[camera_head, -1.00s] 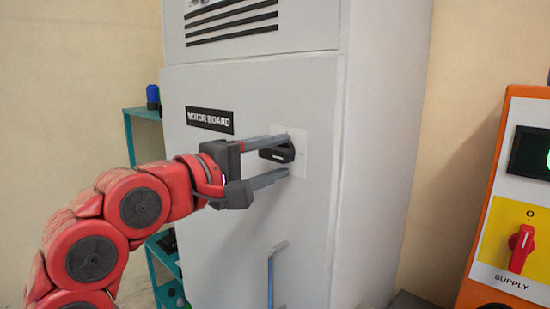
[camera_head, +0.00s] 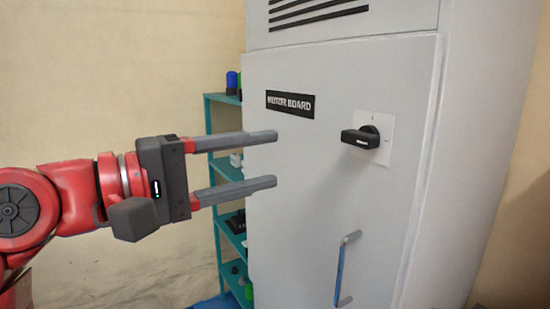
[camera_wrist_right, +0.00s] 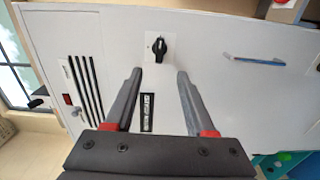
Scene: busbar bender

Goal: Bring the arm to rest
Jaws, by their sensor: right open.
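My right gripper (camera_head: 275,159) is open and empty, with its two grey fingers pointing right, in front of the grey cabinet (camera_head: 400,215). The black rotary handle (camera_head: 360,139) sits on a white plate on the cabinet door, to the right of the fingertips and clear of them. Its grip lies roughly level in the head view. In the right wrist view the handle (camera_wrist_right: 160,46) shows beyond the open fingertips (camera_wrist_right: 160,73), with nothing between the fingers. My red right arm (camera_head: 75,195) reaches in from the left. My left gripper is not in view.
A "MOTOR BOARD" label (camera_head: 290,104) is on the door. A blue bar handle (camera_head: 341,272) is lower on the door. A teal shelf (camera_head: 216,165) with small items stands behind the gripper, left of the cabinet. The wall at upper left is clear.

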